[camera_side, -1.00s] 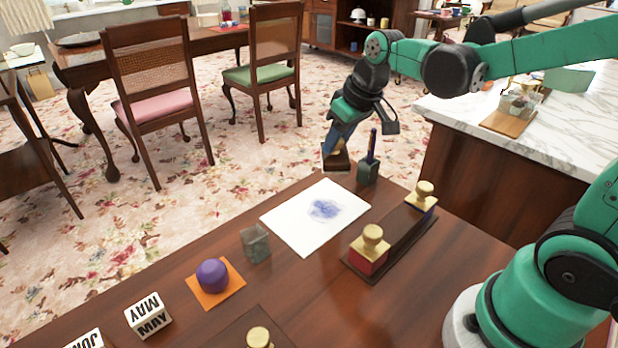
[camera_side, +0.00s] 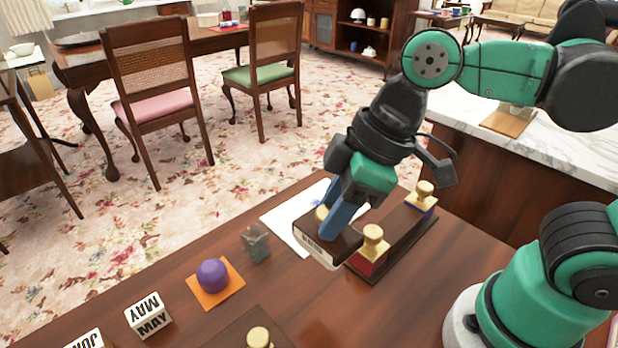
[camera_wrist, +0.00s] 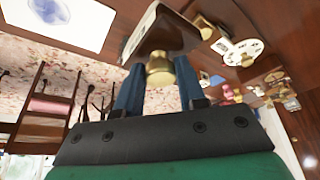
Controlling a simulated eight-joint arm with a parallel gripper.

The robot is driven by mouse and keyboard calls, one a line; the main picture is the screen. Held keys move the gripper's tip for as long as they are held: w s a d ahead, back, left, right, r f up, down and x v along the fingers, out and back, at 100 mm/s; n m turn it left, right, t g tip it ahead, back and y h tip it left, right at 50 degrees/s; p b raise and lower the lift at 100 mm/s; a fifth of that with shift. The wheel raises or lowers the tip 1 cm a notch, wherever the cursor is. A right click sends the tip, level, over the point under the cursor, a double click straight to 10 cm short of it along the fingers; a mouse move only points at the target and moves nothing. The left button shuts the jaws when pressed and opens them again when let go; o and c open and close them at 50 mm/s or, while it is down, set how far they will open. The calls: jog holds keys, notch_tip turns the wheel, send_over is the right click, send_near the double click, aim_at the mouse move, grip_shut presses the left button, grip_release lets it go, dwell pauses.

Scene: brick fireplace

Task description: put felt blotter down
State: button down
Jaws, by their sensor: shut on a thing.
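The blotter (camera_side: 328,243) is a dark wooden block with a brass knob and a pale underside. My gripper (camera_side: 335,218) is shut on it and holds it tilted above the desk, in front of the stamp rack and over the near right part of the white sheet (camera_side: 283,220). In the wrist view the blotter (camera_wrist: 152,30) shows its brass knob (camera_wrist: 160,69) between the blue fingers of my gripper (camera_wrist: 158,82). The sheet's blue smudge (camera_wrist: 48,10) is clear there. In the side view my gripper mostly hides it.
A rack (camera_side: 408,236) with two brass-knobbed stamps stands close to the right. A glass cube (camera_side: 255,243), a purple ball (camera_side: 213,274) on an orange mat and calendar blocks (camera_side: 148,316) lie left. Another brass knob (camera_side: 258,337) is at the front. Bare desk (camera_side: 320,310) lies between.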

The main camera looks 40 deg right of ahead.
jog(key=shift+f, duration=6.4)
jog(key=c, duration=0.5)
grip_release()
jog(key=shift+r, duration=0.15)
jog(key=shift+v, duration=3.5)
jog(key=w+d+r+m+t+h, duration=0.1)
jog(key=w+d+m, duration=0.1)
jog(key=d+m, duration=0.1)
jog(key=w+d+r+m+t+h, duration=0.1)
jog(key=w+d+m, duration=0.1)
jog(key=d+m, duration=0.1)
jog(key=w+d+r+m+t+h, duration=0.1)
jog(key=w+d+m+t, duration=0.1)
jog(key=w+d+m, duration=0.1)
jog(key=shift+d+r, duration=0.15)
jog(key=shift+r, duration=0.1)
